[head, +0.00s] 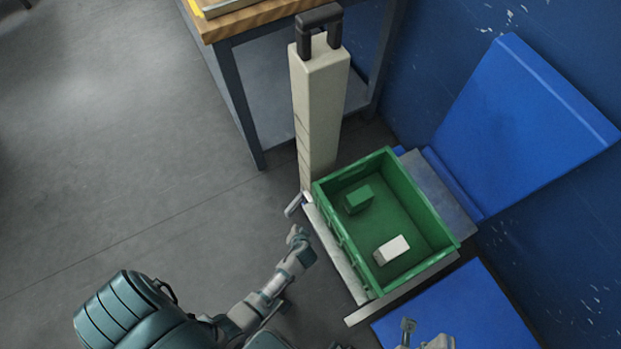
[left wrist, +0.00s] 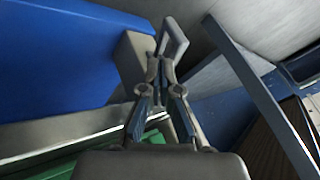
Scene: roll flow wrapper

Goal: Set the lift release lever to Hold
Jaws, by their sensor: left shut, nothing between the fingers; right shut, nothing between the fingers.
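The lift release lever (head: 295,204) is a short light-grey handle low on the cream lift column (head: 318,115), at the left of the green crate. In the left wrist view a pale grey handle (left wrist: 173,38), which looks like the lever, stands just beyond my fingertips. My left gripper (head: 297,232) is shut and empty, just below the lever in the head view. In the left wrist view its closed fingertips (left wrist: 158,66) seem close to the lever; I cannot tell if they touch. My right gripper (head: 408,327) is shut and empty at the bottom edge. No lever markings are readable.
The green crate (head: 335,232) on the lift forks holds a green block (head: 358,199) and a white block (head: 391,250). Blue panels (head: 525,125) stand at the right. A wooden-topped table (head: 255,18) is behind the column. The floor to the left is clear.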

